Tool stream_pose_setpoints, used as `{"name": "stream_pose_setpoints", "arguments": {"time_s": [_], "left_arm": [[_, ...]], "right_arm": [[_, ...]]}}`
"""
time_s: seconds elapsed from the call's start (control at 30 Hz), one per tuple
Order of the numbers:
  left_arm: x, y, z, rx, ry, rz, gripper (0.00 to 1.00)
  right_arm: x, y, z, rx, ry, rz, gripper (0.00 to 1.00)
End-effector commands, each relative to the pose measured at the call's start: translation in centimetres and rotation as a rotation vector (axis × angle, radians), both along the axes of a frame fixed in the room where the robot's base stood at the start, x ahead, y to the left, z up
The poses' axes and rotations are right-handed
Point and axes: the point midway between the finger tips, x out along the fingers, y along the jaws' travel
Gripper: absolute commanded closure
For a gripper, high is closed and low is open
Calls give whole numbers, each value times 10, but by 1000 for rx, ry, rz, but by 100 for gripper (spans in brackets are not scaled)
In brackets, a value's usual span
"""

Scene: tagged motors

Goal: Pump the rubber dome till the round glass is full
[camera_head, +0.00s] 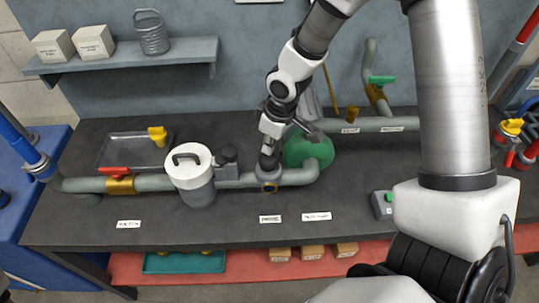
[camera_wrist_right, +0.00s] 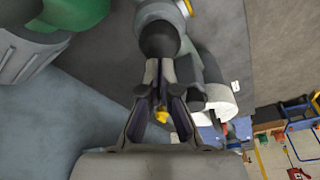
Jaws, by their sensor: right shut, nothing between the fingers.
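The black rubber dome (camera_head: 268,163) sits on a grey round body on the pipe, just above the round glass (camera_head: 269,187). The round glass has a yellow rim and faces the front; it is too small to tell how full it is. My right gripper (camera_head: 267,148) points down at the dome from above, shut and empty. In the right wrist view, the shut fingertips (camera_wrist_right: 160,66) are right at the dome (camera_wrist_right: 160,40), touching it or very close; I cannot tell which. My left gripper is not in view.
A white-lidded canister (camera_head: 193,178) stands left of the dome on the grey pipe. A red-handled valve (camera_head: 114,171) and a metal tray (camera_head: 133,150) are at left.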

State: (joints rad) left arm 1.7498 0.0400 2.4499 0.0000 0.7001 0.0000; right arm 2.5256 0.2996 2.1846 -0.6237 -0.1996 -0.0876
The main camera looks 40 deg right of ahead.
Motion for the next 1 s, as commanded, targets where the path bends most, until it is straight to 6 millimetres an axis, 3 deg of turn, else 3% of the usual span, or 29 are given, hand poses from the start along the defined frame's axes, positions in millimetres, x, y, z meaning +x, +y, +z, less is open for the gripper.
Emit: {"name": "stream_pose_setpoints", "arguments": {"time_s": [0.53,1.0], "left_arm": [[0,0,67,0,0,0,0],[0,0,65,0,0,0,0]], "right_arm": [[0,0,72,0,-1,1,100],[0,0,70,0,0,0,100]]}}
